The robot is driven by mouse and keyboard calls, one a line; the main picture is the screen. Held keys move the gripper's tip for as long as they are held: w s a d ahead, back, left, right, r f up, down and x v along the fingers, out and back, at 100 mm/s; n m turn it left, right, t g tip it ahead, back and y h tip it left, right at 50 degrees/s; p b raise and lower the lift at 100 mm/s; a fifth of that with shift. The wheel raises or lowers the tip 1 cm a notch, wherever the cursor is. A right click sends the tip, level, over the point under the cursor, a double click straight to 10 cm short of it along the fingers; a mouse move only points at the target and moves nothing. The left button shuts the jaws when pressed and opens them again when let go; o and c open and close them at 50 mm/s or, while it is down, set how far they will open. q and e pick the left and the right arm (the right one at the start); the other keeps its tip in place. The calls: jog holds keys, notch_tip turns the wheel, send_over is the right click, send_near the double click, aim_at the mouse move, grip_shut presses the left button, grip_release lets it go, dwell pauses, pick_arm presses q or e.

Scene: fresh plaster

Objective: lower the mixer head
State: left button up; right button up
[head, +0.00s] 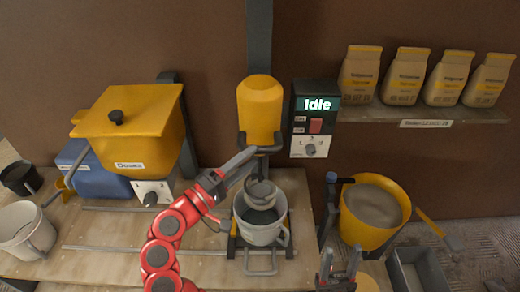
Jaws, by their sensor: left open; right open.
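The mixer head (259,106) is a yellow rounded cylinder in a dark cradle on an upright column (259,40). A grey round part (261,191) hangs below it at the mouth of a light grey bucket (259,233); how deep it reaches is hidden. The control box (315,118) right of the head reads "Idle" and has a red switch and a knob. My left gripper (250,159) is open, its fingers just below the cradle in the picture; contact cannot be told. My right gripper (340,262) is open and empty at the bottom edge, right of the bucket.
A yellow lidded hopper (130,125) and a blue container (92,178) stand left. A white bucket (25,230) is far left. A yellow bucket of plaster (372,208), a trowel (440,236) and a grey tray (420,270) are right. Bags (405,78) line a shelf (420,116).

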aim_at(259, 149)
pick_arm(q)
jog(key=p+x, duration=0.1)
jog(key=x, duration=0.3)
jog(key=shift+s+r, duration=0.1)
jog(key=shift+r, duration=0.05)
jog(key=shift+w+d, duration=0.2)
jog(key=shift+w, duration=0.1)
grip_shut()
dwell(1.0)
